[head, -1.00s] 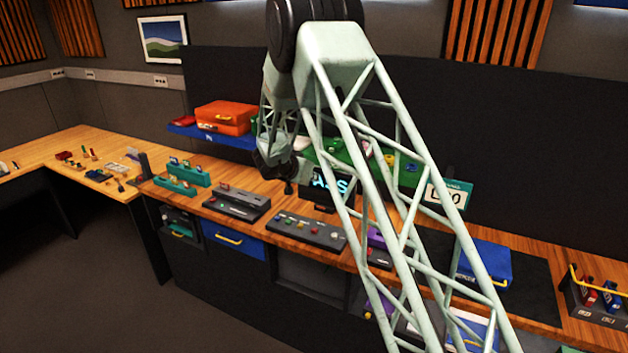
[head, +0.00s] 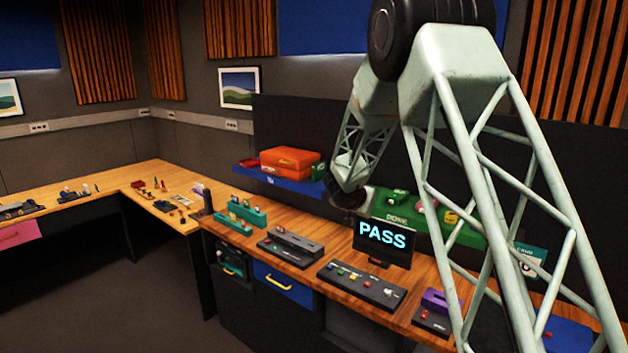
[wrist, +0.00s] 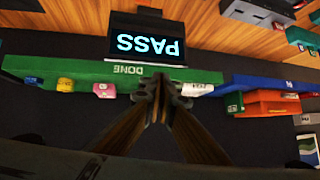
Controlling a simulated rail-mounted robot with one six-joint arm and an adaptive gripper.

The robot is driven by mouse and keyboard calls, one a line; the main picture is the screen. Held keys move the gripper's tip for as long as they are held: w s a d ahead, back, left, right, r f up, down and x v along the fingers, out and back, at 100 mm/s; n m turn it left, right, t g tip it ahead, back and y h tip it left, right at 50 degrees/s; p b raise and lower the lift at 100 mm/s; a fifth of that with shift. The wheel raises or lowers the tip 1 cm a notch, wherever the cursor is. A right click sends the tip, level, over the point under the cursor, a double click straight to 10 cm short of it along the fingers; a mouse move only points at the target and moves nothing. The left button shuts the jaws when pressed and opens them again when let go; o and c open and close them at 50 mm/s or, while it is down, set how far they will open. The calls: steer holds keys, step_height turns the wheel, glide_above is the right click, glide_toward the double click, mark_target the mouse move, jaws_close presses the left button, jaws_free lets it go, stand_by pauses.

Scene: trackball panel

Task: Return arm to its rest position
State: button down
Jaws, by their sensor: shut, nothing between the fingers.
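My arm rises over the workbench (head: 313,279) in the head view, its lattice links reaching from the lower right up to a black joint and down to the wrist. My gripper (wrist: 160,97) is shut and empty in the wrist view, its fingertips together in front of the green DONE tray (wrist: 120,71). In the head view the wrist end hangs in the air left of the DONE tray, and the fingers are hard to make out. A small monitor (head: 384,241) reads PASS; it shows upside down in the wrist view (wrist: 148,46). A dark button panel (head: 360,287) lies before it.
An orange case (head: 290,161) sits on a blue shelf (head: 262,177) behind the bench. A grey console (head: 290,247) and teal racks (head: 240,214) stand left of the button panel. A purple item (head: 440,301) is to its right. Open floor lies at left.

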steer(key=s+a+r+n+y+b, duration=0.2)
steer(key=s+a+r+y+b, duration=0.25)
steer(key=s+r, duration=0.6)
steer(key=s+a+r+n+g+y+b, duration=0.1)
steer(key=s+r+n+b, duration=0.1)
steer(key=s, duration=0.8)
steer(key=s+a+r+n+y+b, duration=0.1)
steer(key=s+a+r+b, duration=0.1)
steer(key=s, duration=0.8)
steer(key=s+d+f+g+b, duration=0.1)
steer(key=s+d+f+b, duration=0.1)
steer(key=s, duration=1.3)
steer(key=s+d+f+n+g+h+b, duration=0.1)
steer(key=s+f, duration=0.6)
steer(key=s, duration=0.8)
steer(key=s+d+f+g+h+b, duration=0.1)
steer(key=s+d+f+g+b, duration=0.2)
steer(key=s+d, duration=0.4)
steer(key=s+f+b, duration=0.1)
steer(key=s+b, duration=0.1)
steer(key=s, duration=0.7)
steer(key=shift+f, duration=0.35)
